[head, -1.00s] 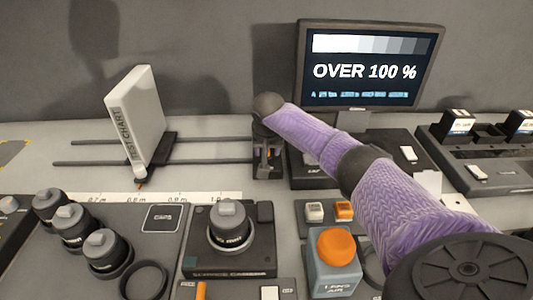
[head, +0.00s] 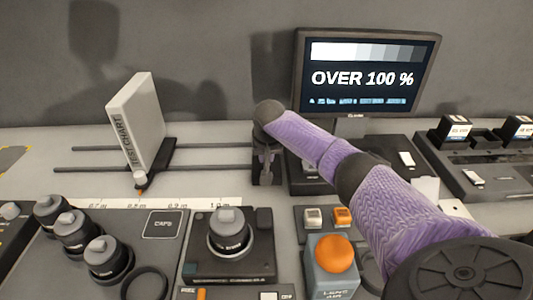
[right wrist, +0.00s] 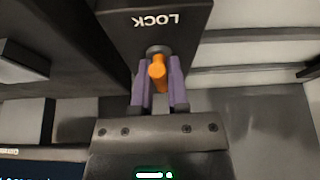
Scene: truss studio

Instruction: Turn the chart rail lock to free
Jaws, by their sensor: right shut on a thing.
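The chart rail lock is a dark block at the right end of the rails. In the right wrist view its face (right wrist: 190,42) carries the word LOCK, seen upside down, with an orange lever (right wrist: 158,74) on a round grey pivot below the word. My right gripper (right wrist: 159,88) has its purple fingers closed on either side of the lever. In the head view my right gripper (head: 266,165) is at the rail end, and the lever is hidden there. The white test chart (head: 143,118) stands upright on its carriage (head: 160,156) on the rails. My left gripper is out of view.
The monitor (head: 367,78) behind reads OVER 100 %. A camera (head: 229,242), several lenses (head: 108,258) and a blue box with an orange dome (head: 334,255) stand in front. The rails (head: 95,169) left of the chart are clear.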

